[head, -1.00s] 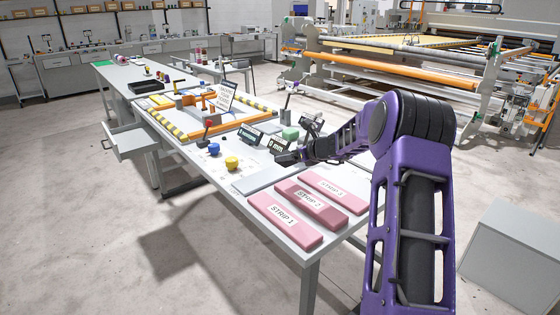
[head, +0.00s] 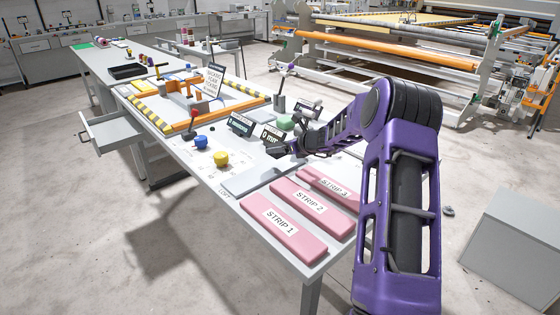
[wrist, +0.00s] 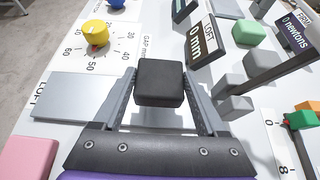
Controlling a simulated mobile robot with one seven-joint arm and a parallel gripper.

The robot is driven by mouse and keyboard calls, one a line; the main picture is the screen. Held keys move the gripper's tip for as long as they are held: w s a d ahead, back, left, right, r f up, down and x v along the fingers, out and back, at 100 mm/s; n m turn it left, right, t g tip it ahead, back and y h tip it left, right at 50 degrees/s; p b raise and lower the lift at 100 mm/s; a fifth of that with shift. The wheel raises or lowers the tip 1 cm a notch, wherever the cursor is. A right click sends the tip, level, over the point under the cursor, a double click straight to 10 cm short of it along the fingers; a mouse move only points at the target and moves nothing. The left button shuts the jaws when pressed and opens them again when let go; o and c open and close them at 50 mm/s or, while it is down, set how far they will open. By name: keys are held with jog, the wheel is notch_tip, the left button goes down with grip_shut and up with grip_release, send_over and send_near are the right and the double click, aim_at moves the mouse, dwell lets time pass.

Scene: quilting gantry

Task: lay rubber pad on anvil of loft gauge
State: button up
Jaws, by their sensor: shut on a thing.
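A black block (wrist: 160,82), which looks like the rubber pad, sits between the two fingers of my gripper (wrist: 160,100) in the wrist view. The fingers press on its sides, above the white bench top. In the head view my gripper (head: 284,150) is near the small displays, and the pad is hard to make out there. A flat grey plate (wrist: 75,97) beside the printed word LOFT lies left of the gripper. The loft display (wrist: 197,40) reads 0 mm. Grey blocks (wrist: 236,107) stand right of the pad; I cannot tell which part is the anvil.
A yellow knob (wrist: 95,33) sits on a printed gap dial, with a blue knob (head: 200,142) nearby. Pink strips (head: 283,228) lie at the bench's near end.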

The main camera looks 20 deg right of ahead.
aim_at(281, 157)
jog(key=shift+f+b, duration=0.35)
jog(key=shift+f, duration=1.7)
jog(key=shift+f, duration=0.1)
jog(key=o, duration=1.4)
jog(key=shift+f, duration=0.1)
jog(key=shift+s+d+r, duration=0.1)
jog(key=shift+r, duration=0.2)
jog(key=v, duration=1.1)
jog(key=shift+s+d+r, duration=0.1)
jog(key=shift+s, duration=0.15)
